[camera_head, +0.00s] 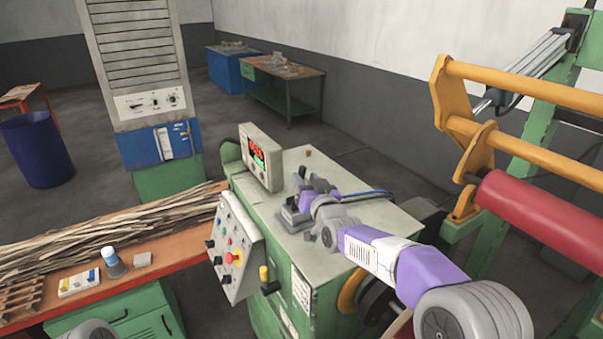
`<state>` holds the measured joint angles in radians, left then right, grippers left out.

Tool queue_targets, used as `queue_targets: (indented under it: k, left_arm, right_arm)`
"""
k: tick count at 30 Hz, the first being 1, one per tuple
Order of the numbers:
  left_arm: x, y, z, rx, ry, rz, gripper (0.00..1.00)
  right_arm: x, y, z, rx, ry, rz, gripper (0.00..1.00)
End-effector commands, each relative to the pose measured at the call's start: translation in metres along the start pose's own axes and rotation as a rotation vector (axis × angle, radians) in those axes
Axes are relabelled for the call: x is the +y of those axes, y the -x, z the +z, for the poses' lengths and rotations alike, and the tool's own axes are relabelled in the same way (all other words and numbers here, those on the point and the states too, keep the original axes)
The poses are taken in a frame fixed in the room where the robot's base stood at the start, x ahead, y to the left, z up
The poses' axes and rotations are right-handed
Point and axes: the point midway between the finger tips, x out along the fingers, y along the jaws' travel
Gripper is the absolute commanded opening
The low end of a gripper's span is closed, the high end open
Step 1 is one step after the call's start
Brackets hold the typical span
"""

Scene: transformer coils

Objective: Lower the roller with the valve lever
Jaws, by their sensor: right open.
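The red roller (545,212) is at the right, carried by a yellow arm frame (455,110). My right gripper (294,196) is low over the grey top of the green machine cabinet (375,218). It is open, with its fingers pointing left. Blue hoses (368,193) run along the top from beside the gripper toward the right. The valve lever cannot be made out clearly; the gripper and wrist cover that spot. A yellow-tipped lever (264,274) stands on the cabinet's front side. My left gripper is out of view.
A button panel (236,247) leans on the front. An orange bench (190,238) with long strips is at the left. The cabinet top's far part is mostly clear.

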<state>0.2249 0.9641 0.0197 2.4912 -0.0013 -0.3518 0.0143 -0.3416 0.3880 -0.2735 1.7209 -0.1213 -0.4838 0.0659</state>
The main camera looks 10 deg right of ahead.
Motion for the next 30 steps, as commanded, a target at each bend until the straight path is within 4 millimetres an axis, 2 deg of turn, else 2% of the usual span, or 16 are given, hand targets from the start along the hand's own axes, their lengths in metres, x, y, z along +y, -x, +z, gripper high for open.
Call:
queue_targets:
  k: [3, 7, 19, 27, 30]
  left_arm:
    - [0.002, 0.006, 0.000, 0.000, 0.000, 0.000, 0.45]
    - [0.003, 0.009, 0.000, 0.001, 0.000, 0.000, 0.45]
    - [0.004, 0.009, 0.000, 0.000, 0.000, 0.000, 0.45]
    - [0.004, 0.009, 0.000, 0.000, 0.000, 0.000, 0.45]
    - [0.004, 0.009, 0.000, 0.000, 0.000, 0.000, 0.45]
  right_arm:
    - [0.000, -0.018, 0.000, -0.001, 0.001, 0.000, 0.44]
    - [0.000, -0.030, 0.000, -0.002, 0.000, 0.000, 0.44]
    - [0.000, -0.037, 0.001, -0.001, -0.001, 0.000, 0.44]
    - [0.000, -0.037, 0.001, -0.001, -0.001, 0.000, 0.02]
    - [0.000, -0.037, 0.001, -0.001, -0.001, 0.000, 0.00]
